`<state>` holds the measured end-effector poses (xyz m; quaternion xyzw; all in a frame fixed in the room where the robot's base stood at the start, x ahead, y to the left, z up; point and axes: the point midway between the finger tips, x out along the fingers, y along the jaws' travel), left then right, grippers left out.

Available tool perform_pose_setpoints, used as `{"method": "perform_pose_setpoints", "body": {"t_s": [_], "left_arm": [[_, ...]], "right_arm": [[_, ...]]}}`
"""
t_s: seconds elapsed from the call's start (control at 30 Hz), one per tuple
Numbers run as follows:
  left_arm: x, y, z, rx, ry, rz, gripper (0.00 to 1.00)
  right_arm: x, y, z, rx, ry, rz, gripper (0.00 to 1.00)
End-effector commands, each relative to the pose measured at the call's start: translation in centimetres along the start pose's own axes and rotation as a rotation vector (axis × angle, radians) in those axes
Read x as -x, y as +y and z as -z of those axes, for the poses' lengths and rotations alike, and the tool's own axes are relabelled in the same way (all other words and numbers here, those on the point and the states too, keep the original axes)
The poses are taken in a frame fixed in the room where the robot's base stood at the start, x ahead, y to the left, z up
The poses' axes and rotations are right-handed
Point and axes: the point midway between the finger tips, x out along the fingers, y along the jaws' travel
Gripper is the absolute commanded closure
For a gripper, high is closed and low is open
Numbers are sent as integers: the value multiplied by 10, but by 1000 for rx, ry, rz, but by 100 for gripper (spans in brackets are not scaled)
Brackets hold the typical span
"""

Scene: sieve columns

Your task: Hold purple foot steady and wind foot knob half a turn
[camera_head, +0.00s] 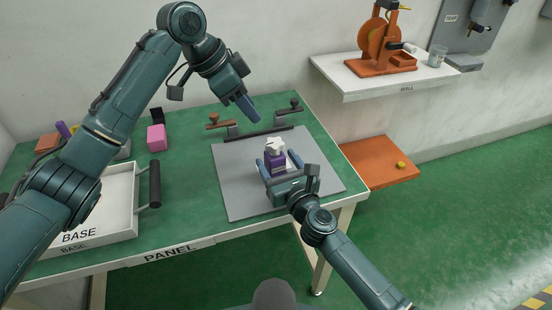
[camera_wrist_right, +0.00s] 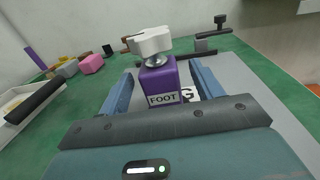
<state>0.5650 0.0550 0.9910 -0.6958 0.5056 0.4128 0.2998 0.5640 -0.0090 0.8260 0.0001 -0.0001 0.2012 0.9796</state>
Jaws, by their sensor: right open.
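The purple foot (camera_head: 277,163) stands upright on a grey mat (camera_head: 237,195), with a white lobed knob (camera_head: 275,144) on top. In the right wrist view the foot (camera_wrist_right: 159,82) has a "FOOT" label, and the knob (camera_wrist_right: 150,40) sits on a short metal stem. My right gripper (camera_wrist_right: 164,76) is open, one blue finger on each side of the foot; small gaps show between fingers and foot. My left gripper (camera_head: 252,112) hangs in the air behind and left of the knob, apart from it. Its fingers overlap, so I cannot tell whether it is open.
A clamp-like fixture with brown and dark handles (camera_head: 255,128) stands at the mat's back edge. A white BASE tray (camera_head: 110,222) with a dark handle is at left; a pink block (camera_head: 157,137) lies behind it. A wall shelf (camera_head: 365,84) is at right.

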Motion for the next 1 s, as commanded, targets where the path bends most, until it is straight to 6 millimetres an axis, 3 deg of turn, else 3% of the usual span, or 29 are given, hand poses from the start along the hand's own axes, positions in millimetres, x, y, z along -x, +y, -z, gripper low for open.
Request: {"method": "perform_pose_setpoints", "body": {"t_s": [0.17, 0.47, 1.0], "left_arm": [[0, 0, 0, 0, 0, 0, 64], [0, 0, 0, 0, 0, 0, 64], [0, 0, 0, 0, 0, 0, 64]], "right_arm": [[-14, 0, 0, -2, 0, -1, 35], [-16, 0, 0, 0, 0, -1, 35], [-15, 0, 0, 0, 1, -1, 77]]}}
